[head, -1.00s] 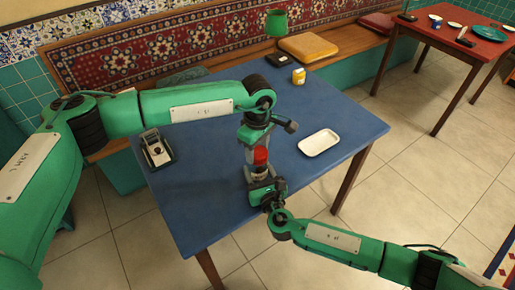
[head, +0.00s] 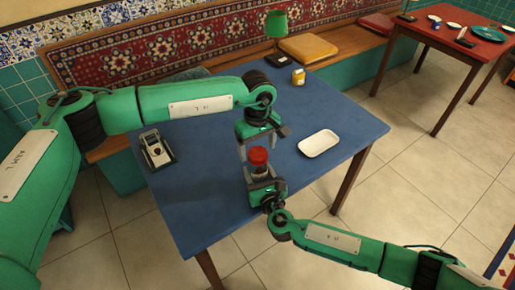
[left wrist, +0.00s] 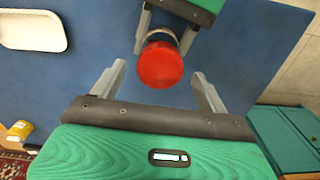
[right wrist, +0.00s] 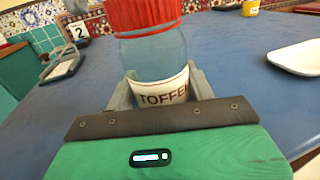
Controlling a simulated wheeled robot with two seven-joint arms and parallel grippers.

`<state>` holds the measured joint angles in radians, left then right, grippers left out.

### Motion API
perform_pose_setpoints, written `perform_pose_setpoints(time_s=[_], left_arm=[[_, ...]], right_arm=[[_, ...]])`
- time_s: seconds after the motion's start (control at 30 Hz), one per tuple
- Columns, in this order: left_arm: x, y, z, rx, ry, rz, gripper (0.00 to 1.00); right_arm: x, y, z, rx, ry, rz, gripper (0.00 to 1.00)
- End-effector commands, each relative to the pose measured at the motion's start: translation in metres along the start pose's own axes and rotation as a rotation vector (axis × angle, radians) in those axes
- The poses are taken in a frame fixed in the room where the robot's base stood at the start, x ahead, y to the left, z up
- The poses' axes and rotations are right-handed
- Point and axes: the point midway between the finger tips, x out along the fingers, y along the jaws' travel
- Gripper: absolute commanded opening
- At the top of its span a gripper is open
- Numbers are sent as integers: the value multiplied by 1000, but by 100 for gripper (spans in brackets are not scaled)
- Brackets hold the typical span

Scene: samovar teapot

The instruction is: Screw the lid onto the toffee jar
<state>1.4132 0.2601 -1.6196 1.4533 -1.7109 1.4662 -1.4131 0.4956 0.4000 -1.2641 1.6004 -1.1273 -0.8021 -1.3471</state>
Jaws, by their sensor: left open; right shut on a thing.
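The toffee jar is clear glass with a cream "TOFFEE" label (right wrist: 162,93). It stands upright at the near side of the blue table. Its red ribbed lid (head: 258,155) sits on the jar's mouth, and it also shows in the right wrist view (right wrist: 143,14). I cannot tell how tightly it is seated. My right gripper (head: 264,184) is shut on the jar's lower body. My left gripper (head: 258,150) points down over the lid. In the left wrist view its open fingers (left wrist: 157,72) stand on either side of the lid, with gaps.
A white tray (head: 319,144) lies right of the jar. A grey device (head: 156,150) stands at the table's left. A yellow jar (head: 299,77) and a green lamp (head: 276,24) are at the back. The blue tabletop (head: 205,195) is clear left of the jar.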

Motion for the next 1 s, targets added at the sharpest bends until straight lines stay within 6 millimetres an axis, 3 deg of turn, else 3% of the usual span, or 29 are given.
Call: perform_pose_setpoints(time_s=[0.3,0.5,0.93,0.97,1.0], left_arm=[[-68,1,-1,0,3,4,76],[-98,0,0,1,2,2,76],[-108,0,0,1,2,2,76],[-108,0,0,1,2,2,76],[-108,0,0,1,2,2,76]], right_arm=[[0,0,-1,0,1,1,0],[0,0,-1,0,1,1,0],[0,0,0,1,1,1,0],[0,0,0,1,1,1,58],[0,0,0,1,1,1,66]])
